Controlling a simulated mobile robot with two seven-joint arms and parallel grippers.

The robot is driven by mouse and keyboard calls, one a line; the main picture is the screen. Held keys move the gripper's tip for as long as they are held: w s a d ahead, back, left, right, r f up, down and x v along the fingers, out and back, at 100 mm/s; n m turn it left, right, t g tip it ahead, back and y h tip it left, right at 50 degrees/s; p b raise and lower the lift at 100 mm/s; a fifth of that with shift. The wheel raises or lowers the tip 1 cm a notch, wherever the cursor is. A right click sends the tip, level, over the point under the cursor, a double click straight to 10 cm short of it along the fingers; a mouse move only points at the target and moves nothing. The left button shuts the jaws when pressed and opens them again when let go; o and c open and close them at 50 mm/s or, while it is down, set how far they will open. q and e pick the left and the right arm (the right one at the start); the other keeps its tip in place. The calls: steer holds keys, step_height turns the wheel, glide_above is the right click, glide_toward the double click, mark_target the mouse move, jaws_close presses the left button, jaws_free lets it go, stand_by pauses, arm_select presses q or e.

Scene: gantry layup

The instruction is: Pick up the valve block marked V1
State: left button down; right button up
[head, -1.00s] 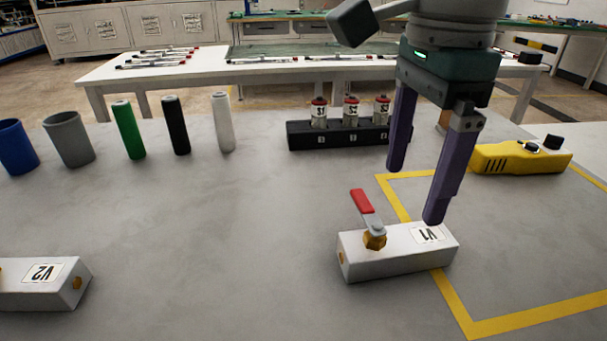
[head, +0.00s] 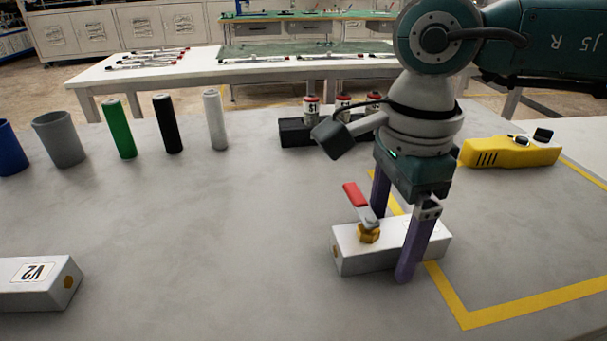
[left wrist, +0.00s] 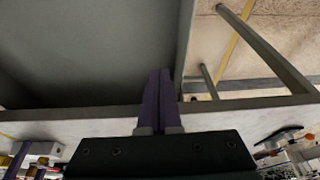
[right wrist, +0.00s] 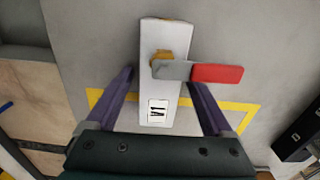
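The valve block V1 (head: 350,250) is a white block with a brass fitting and a red-handled lever, lying on the grey table. Its label (right wrist: 158,112) shows in the right wrist view; in the head view my gripper covers it. My right gripper (head: 390,246) points down over the label end of the block. One purple finger is on the near side and the other on the far side, its tip hidden behind the block. In the right wrist view the fingers stand apart, with a gap at the left finger. My left gripper (left wrist: 159,85) shows only in its wrist view, fingers together and empty.
Valve block V2 (head: 60,285) lies at the lower left. A black rack (head: 296,133) with red-capped bottles, a yellow device (head: 510,152) and several cylinders and cups stand farther back. Yellow tape (head: 530,305) marks an area at the right. The table's middle is clear.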

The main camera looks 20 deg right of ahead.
jaws_close()
stand_by(0.5)
steer(key=shift+r, duration=0.1)
